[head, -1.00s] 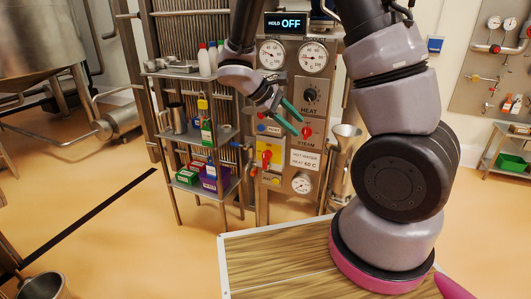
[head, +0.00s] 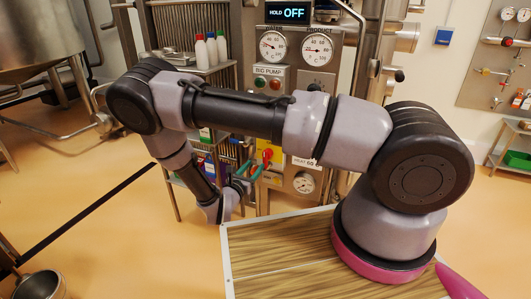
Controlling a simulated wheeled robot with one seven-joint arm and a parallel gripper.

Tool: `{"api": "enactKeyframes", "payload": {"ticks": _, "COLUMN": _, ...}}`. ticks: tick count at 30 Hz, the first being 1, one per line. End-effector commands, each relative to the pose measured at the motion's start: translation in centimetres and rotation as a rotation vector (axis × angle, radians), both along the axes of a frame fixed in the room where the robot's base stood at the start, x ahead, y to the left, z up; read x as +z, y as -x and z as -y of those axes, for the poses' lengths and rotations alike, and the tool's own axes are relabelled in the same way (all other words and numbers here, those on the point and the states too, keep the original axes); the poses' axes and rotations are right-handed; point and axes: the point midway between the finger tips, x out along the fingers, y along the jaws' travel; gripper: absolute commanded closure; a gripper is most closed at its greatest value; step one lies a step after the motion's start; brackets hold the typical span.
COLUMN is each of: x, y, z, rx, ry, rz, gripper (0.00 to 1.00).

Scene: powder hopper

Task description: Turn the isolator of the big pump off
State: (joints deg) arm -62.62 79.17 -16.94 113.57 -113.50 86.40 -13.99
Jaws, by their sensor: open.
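A red rotary handle (head: 267,156) shows on the front of the steel control panel, just right of my gripper; it looks roughly upright. A BIG PUMP label (head: 269,70) sits higher on the panel, above a green button (head: 260,82) and a red button (head: 275,85).
A display (head: 287,14) reads HOLD OFF above two gauges (head: 272,45) (head: 317,48). A lower gauge (head: 304,182) is right of the handle. A shelf rack with bottles (head: 211,50) stands left of the panel. My arm crosses the panel's middle. Open floor lies left.

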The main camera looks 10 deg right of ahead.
Motion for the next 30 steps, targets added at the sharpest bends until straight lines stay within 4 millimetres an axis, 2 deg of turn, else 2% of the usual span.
{"api": "enactKeyframes", "payload": {"ticks": 5, "x": 0.0, "y": -1.8, "z": 1.5, "rx": -0.004, "ry": 0.001, "rz": 0.0, "gripper": 0.47}}
{"api": "enactKeyframes", "payload": {"ticks": 12, "x": 0.1, "y": -5.6, "z": 4.2, "rx": -0.006, "ry": -0.001, "rz": 0.002, "gripper": 0.47}}
{"api": "enactKeyframes", "payload": {"ticks": 18, "x": 0.0, "y": -7.8, "z": 5.7, "rx": -0.004, "ry": -0.002, "rz": 0.002, "gripper": 0.47}}
{"api": "enactKeyframes", "payload": {"ticks": 30, "x": 0.1, "y": -8.5, "z": 6.3, "rx": -0.002, "ry": -0.002, "rz": 0.001, "gripper": 0.47}}
